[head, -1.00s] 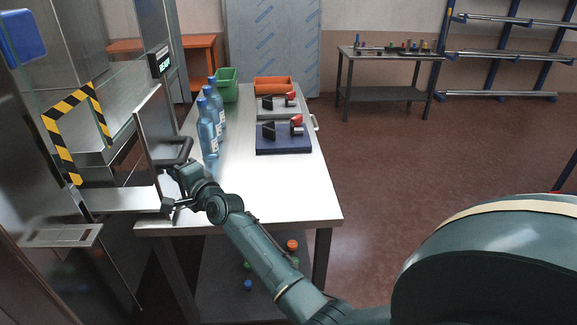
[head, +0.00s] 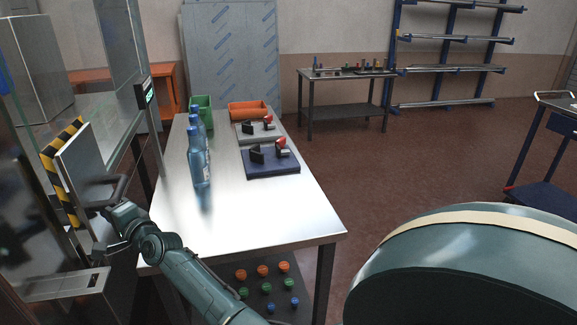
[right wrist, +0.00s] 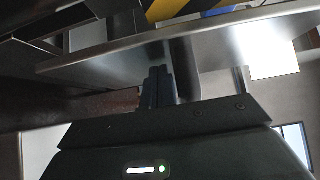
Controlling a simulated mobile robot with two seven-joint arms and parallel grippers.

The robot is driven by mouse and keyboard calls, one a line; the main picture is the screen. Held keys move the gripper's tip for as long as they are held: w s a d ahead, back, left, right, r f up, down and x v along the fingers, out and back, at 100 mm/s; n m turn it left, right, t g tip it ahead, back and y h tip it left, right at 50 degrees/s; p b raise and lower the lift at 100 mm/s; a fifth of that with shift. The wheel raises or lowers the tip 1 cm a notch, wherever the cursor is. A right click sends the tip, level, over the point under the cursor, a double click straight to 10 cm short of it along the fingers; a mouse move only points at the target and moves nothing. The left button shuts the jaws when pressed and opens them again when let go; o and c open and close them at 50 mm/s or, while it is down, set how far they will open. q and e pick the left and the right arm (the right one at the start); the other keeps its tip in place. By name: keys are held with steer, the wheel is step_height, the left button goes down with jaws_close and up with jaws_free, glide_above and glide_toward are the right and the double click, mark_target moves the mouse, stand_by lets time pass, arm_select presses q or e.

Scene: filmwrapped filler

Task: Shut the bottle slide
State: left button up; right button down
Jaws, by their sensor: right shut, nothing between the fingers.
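The bottle slide is a flat metal panel (head: 84,165) at the left of the head view, with a dark bar handle (head: 112,190) on its face. It stands in front of the opening framed in black and yellow tape (head: 50,150), covering much of it; tape shows along its left side and top. I cannot tell if any gap is left. My right gripper (head: 112,212) is shut and empty, close to the handle's lower end. In the right wrist view its fingers (right wrist: 157,87) are together beside a dark post of the handle (right wrist: 185,68); contact is unclear. My left gripper is out of view.
A steel table (head: 240,215) stands right of the machine, with blue bottles (head: 199,160) near its left edge. Fixtures on a blue plate (head: 270,163), a green bin (head: 202,110) and an orange bin (head: 249,110) are farther back. Floor to the right is open; a blue cart (head: 545,150) stands far right.

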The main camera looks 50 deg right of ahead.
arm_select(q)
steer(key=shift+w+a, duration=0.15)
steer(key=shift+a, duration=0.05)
arm_select(e)
steer(key=shift+w+a+r, duration=0.15)
steer(key=shift+a, duration=0.1)
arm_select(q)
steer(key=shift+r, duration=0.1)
arm_select(e)
steer(key=shift+a+r, duration=0.15)
steer(key=shift+a, duration=0.05)
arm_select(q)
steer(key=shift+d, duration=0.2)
arm_select(e)
steer(key=shift+d, duration=0.1)
